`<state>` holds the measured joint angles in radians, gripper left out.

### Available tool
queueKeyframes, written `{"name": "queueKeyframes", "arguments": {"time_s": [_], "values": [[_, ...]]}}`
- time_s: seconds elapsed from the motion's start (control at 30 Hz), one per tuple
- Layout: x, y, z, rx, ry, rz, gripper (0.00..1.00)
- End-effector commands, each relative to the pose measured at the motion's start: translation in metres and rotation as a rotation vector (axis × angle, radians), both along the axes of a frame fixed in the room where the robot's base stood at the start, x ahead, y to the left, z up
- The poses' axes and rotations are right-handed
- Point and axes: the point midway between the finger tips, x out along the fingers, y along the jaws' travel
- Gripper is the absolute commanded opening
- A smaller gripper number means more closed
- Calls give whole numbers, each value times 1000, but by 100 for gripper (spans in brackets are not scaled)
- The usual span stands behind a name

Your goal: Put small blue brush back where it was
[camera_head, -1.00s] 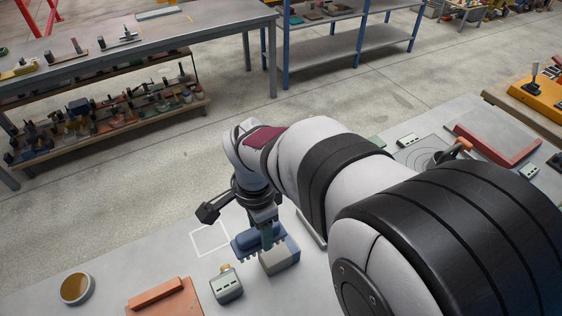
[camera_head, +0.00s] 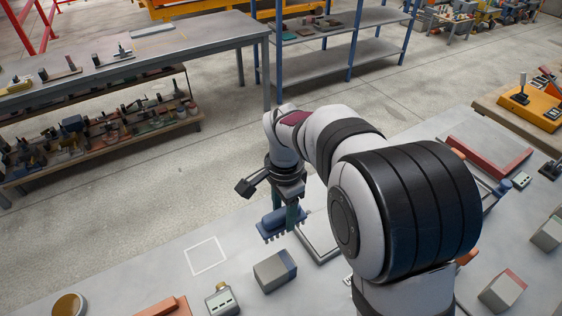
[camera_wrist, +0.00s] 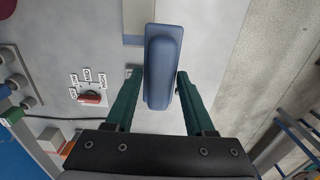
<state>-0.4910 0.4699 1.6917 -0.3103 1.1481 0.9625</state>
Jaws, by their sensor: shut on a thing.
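A small blue brush (camera_head: 276,223) with bristles pointing down hangs in my gripper (camera_head: 287,208), above the grey table. In the wrist view the brush's rounded blue back (camera_wrist: 162,65) lies between my two green fingers (camera_wrist: 160,80). The fingers are shut on it; a thin gap seems to show at the sides from this angle. A white square outline (camera_head: 207,256) is marked on the table, left of and nearer than the brush. The outline is empty.
A flat framed tray (camera_head: 318,240) lies right of the brush. A round tin (camera_head: 69,306) is at the lower left. Bare table surrounds the outline.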

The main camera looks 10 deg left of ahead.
Motion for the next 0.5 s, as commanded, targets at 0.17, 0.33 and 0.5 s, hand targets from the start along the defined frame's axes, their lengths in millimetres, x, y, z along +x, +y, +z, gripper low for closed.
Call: {"name": "queueKeyframes", "arguments": {"time_s": [0.17, 0.33, 0.5], "values": [[46, -30, -13, 1, 0, -3, 0], [51, -3, -34, 1, 1, 7, 0], [48, 50, -66, 2, 1, 6, 0]]}}
